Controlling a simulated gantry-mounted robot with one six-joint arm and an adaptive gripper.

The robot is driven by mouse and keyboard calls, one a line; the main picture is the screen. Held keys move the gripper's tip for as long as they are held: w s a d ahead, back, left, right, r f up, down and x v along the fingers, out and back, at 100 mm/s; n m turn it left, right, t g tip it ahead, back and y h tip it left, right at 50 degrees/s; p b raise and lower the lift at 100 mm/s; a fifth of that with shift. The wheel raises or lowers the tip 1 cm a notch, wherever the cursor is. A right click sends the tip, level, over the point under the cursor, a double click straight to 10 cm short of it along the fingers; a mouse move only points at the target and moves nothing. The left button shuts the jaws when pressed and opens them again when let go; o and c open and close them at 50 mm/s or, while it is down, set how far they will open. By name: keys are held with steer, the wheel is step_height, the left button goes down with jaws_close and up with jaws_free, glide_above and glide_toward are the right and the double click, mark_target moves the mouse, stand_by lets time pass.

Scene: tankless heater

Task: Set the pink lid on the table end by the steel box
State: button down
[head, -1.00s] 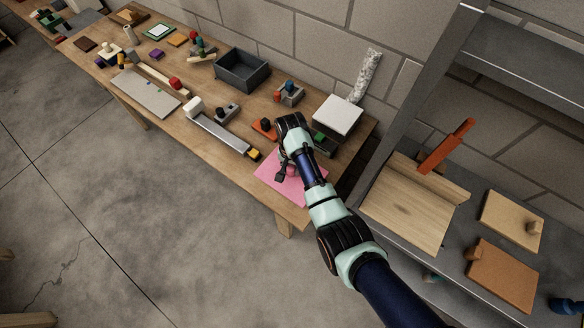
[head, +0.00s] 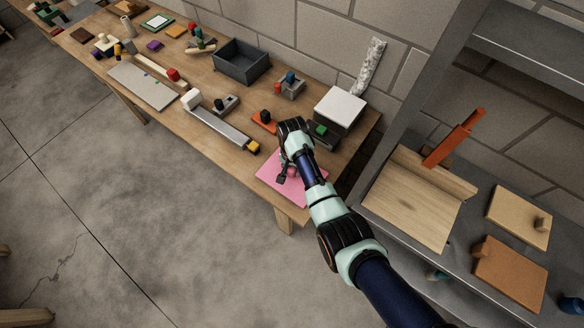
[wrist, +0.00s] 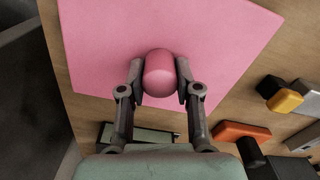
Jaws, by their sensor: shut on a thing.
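The pink lid (head: 275,172) is a flat square plate with a rounded pink knob (wrist: 159,73). It is at the near right end of the wooden table, close to the front edge. My gripper (wrist: 160,78) is shut on the knob, one finger on each side. My arm hides part of the lid in the head view. The lid looks level; I cannot tell whether it touches the tabletop. A grey box with a pale top (head: 340,107), likely the steel box, stands behind it at the table's back right.
An orange block with a dark knob (head: 264,121) and a long grey bar with a yellow end (head: 222,134) lie left of the lid. A dark open bin (head: 241,66) stands farther back. A metal shelf (head: 410,207) with boards is at right.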

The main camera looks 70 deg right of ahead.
steer(key=shift+f+b, duration=0.4)
steer(key=shift+f, duration=0.1)
stand_by(0.3)
steer(key=c, duration=0.7)
jaws_free()
step_height(320, 180, up, 12)
steer(key=shift+r, duration=0.1)
